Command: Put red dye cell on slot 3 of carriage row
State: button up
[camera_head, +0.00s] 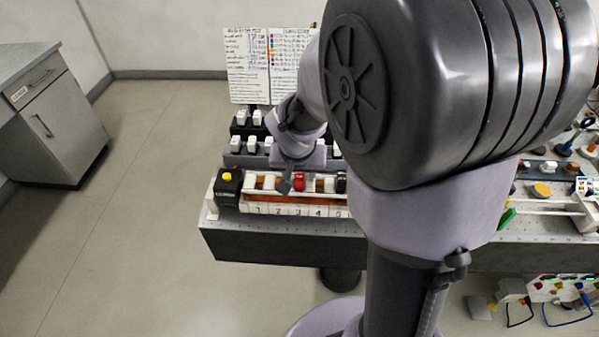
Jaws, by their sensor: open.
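The carriage row (290,209) is a long white-fronted holder with an orange-brown channel, on the near edge of the bench. Its front carries the numbers 1, 2, 3 and 4. My gripper (286,185) is open, just left of the red cell and above the row. Its fingers are small and partly hidden, and I cannot tell whether they touch the cell.
A black block with a yellow knob (227,177) stands at the row's left end. Tiered racks with white-capped cells (236,143) stand behind. Printed sheets (247,62) stand at the back. My arm hides the middle of the bench. Various tools lie at right.

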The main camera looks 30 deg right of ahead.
jog(key=a+p+v, duration=0.1)
jog(key=p+v, duration=0.3)
jog(key=v, duration=1)
jog(key=s+a+r+n+t+y, duration=0.1)
jog(key=s+a+r+y, duration=0.1)
jog(key=s+a, duration=0.4)
jog(key=s+a+r+n+t+y, duration=0.1)
jog(key=s+a+r+y, duration=0.2)
jog(key=s+a, duration=0.35)
notch_tip(320, 180, down, 7)
jog(key=b, duration=0.7)
jog(key=shift+d, duration=0.2)
jog(key=shift+s, duration=0.1)
